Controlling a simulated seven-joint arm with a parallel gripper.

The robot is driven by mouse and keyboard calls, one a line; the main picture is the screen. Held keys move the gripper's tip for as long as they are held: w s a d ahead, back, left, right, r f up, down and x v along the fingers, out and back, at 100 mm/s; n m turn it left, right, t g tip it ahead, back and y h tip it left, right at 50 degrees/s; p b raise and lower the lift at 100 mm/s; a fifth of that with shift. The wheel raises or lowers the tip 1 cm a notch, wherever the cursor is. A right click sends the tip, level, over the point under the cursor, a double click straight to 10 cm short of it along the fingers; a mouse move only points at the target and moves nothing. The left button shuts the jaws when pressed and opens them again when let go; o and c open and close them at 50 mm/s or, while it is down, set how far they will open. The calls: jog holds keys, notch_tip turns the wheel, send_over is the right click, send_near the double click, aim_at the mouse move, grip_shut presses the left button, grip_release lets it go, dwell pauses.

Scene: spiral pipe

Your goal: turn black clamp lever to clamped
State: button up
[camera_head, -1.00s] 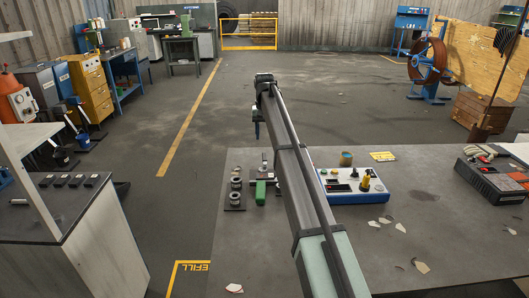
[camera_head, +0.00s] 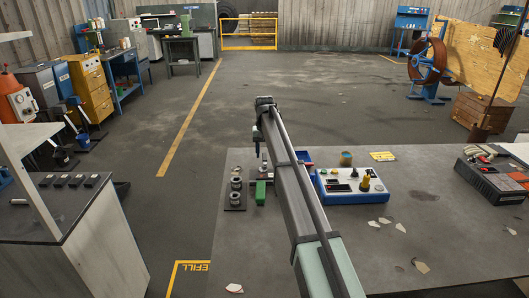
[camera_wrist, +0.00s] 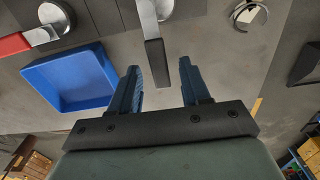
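In the wrist view, the black clamp lever (camera_wrist: 158,62) hangs down in the picture from a silver round hub (camera_wrist: 149,22). My gripper (camera_wrist: 160,72) is open, with one blue finger on each side of the black lever's lower end in the picture. Whether either finger touches the lever cannot be told. I cannot make out the black lever in the head view.
A red lever (camera_wrist: 15,43) on another hub and a blue tray (camera_wrist: 70,78) lie left in the wrist view. A metal ring (camera_wrist: 248,15) is at right. In the head view, a green block (camera_head: 260,192), a blue-white control box (camera_head: 350,190) and a parts case (camera_head: 492,180) sit on the table.

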grip_shut()
jog(key=shift+a, duration=0.15)
dwell(0.5)
jog(key=a+n, duration=0.1)
jog(key=n, duration=0.2)
jog(key=shift+s+a, duration=0.2)
jog(key=shift+a, duration=0.15)
jog(key=a+n, duration=0.1)
jog(key=n, duration=0.1)
jog(key=s+n, duration=0.1)
jog(key=n, duration=0.1)
jog(key=shift+a, duration=0.4)
jog(key=n, duration=0.1)
jog(key=s+a+n, duration=0.1)
jog(key=n, duration=0.2)
jog(key=shift+s+a+n, duration=0.3)
jog(key=shift+s+a, duration=0.05)
jog(key=shift+s, duration=0.05)
jog(key=shift+s+a+n, duration=0.25)
jog(key=shift+s+n, duration=0.45)
jog(key=shift+n, duration=0.65)
jog(key=shift+s+a+n, duration=0.2)
jog(key=shift+s+n, duration=0.5)
jog(key=shift+n, duration=0.65)
